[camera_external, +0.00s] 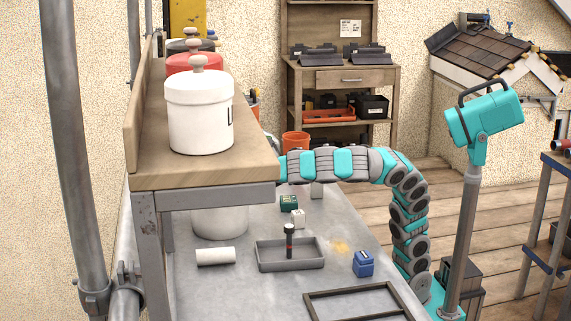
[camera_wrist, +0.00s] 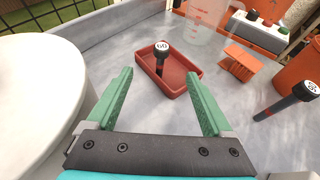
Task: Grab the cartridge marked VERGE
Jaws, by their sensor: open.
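No label reading VERGE is legible in either view. My gripper (camera_wrist: 160,80) is open and empty in the wrist view, its two green fingers spread apart. Beyond the fingertips, a dark stick-shaped item (camera_wrist: 161,66) with a round white-labelled head stands tilted in a red-brown tray (camera_wrist: 193,80); its lettering is not clear. Another dark stick with a pale round end label (camera_wrist: 305,91) is at the right edge. My gripper is hidden behind the raised shelf there.
A large white round container (camera_wrist: 35,110) fills the left of the wrist view. A clear beaker (camera_wrist: 207,20), an orange block (camera_wrist: 242,58) and an orange bucket (camera_wrist: 298,72) stand beyond. Externally, a raised shelf (camera_external: 205,180) holds lidded canisters; a blue box (camera_external: 363,263) sits below.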

